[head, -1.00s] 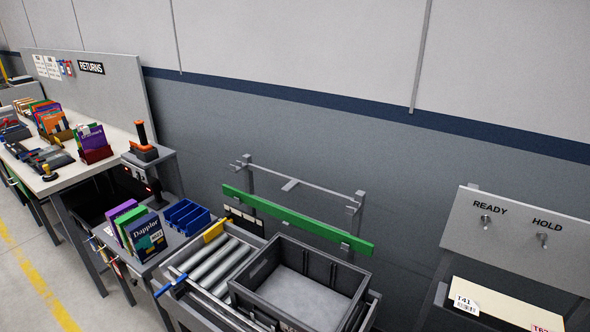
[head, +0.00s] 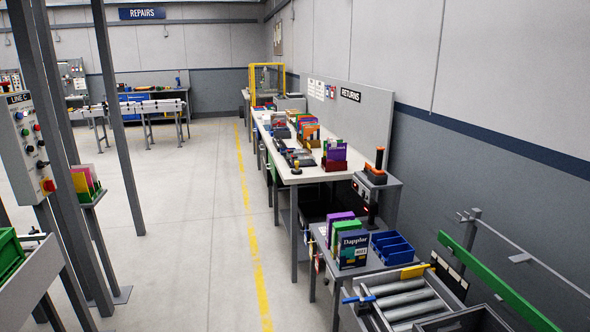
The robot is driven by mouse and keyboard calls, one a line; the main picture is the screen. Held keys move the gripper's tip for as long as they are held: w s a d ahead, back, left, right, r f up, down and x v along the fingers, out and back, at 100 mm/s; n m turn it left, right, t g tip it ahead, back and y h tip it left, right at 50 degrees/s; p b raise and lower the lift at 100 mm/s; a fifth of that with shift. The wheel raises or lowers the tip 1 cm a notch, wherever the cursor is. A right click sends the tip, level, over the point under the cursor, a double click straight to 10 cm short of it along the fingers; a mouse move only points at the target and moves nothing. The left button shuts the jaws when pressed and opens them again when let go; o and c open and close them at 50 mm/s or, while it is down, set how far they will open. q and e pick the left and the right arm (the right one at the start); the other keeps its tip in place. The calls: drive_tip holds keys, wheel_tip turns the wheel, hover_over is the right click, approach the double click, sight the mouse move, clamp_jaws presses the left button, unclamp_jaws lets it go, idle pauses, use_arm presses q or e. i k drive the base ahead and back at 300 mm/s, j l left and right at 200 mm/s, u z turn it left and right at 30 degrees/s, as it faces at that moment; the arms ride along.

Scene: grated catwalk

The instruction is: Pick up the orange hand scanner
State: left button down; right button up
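The orange and black hand scanner (head: 377,164) stands upright in a dark base on a small grey stand, at the right end of the returns bench (head: 310,176). It is right of centre in the head view, some distance off. Neither of my grippers is in view.
A side table with upright books (head: 351,248) and blue bins (head: 391,247) stands before the scanner. A roller conveyor (head: 401,300) and grey crate (head: 464,321) are at lower right. A control panel (head: 26,145) on posts is at left. The floor (head: 190,230) between is clear.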

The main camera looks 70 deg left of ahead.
sight(377, 171)
drive_tip(key=i+j+u, duration=0.1)
drive_tip(key=u, duration=1.9)
drive_tip(key=k+z, duration=0.1)
drive_tip(key=z, duration=2.5)
drive_tip(key=k+j, duration=0.15)
drive_tip(key=j, duration=1)
drive_tip(key=k+j+u, duration=0.15)
drive_tip(key=j, duration=1)
drive_tip(key=k+j, duration=0.1)
drive_tip(key=j, duration=1)
drive_tip(key=k+j+u, duration=0.15)
drive_tip(key=j, duration=1.05)
